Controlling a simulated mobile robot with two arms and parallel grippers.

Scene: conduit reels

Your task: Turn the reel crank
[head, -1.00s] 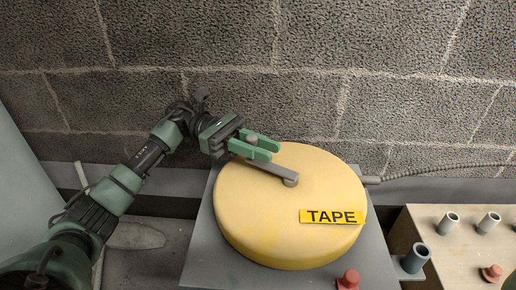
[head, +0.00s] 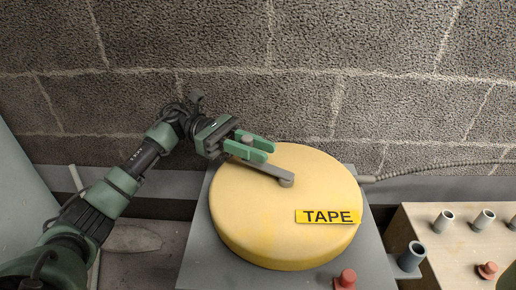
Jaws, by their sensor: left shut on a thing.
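A round yellow reel (head: 270,215) lies flat on a grey base plate (head: 192,262), with a yellow label reading TAPE (head: 328,216) on its front right. The grey crank arm (head: 268,168) lies over the reel's top, from a pivot at the reel's middle toward the back left. My left gripper (head: 260,147) is at the crank's outer end, above the reel's back left rim. Its green fingers are closed around the crank's grip (head: 246,140), which is mostly hidden between them. My right gripper is not in the head view.
A red knob (head: 346,279) stands at the plate's front edge. A grey hose (head: 430,170) runs right along the block wall.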

